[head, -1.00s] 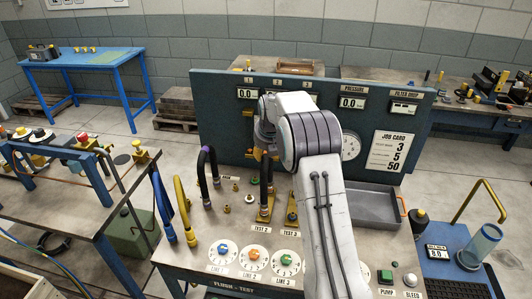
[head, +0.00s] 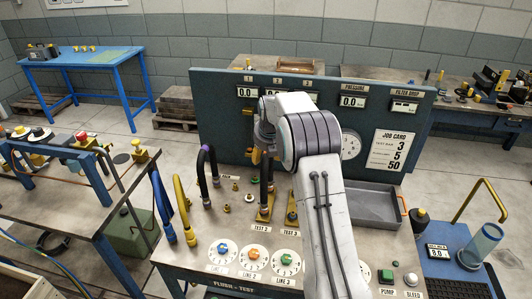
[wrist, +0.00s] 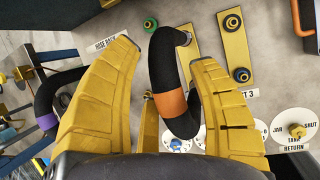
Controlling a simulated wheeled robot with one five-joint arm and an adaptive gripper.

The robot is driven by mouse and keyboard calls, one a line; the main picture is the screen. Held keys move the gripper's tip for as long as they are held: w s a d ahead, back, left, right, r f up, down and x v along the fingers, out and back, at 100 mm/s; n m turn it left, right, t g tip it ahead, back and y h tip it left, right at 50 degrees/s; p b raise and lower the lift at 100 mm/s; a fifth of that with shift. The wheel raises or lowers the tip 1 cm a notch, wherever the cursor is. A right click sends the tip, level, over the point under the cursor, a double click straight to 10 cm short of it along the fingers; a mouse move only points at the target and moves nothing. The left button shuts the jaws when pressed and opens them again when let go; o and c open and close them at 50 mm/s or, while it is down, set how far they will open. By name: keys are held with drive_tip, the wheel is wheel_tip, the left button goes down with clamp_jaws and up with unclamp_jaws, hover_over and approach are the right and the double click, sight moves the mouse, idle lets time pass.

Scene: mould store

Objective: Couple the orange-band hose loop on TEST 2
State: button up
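The orange-band hose loop (wrist: 172,104) is a black hose arched between my gripper's fingers in the wrist view. Its upper end meets a fitting on the brass TEST 2 plate; its other end is hidden behind the bend. In the head view the hose (head: 266,190) stands over the TEST 2 plate (head: 264,214), partly behind my arm. My gripper (wrist: 165,60) has its yellow fingers apart, one on each side of the hose. A gap shows on the left; the right finger is close to the orange band, contact unclear. I cannot tell whether the hose ends are seated.
The TEST 3 plate (wrist: 235,48) with two fittings lies to the right. A purple-band hose (head: 204,165) stands to the left, with blue (head: 162,205) and yellow (head: 184,208) hoses beyond it. The gauge panel (head: 220,115) rises behind. A grey tray (head: 375,207) sits right.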

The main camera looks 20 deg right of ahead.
drive_tip(key=shift+o, duration=0.2)
drive_tip(key=shift+r, duration=0.15)
drive_tip(key=v, duration=1.2)
drive_tip(key=shift+s, duration=0.15)
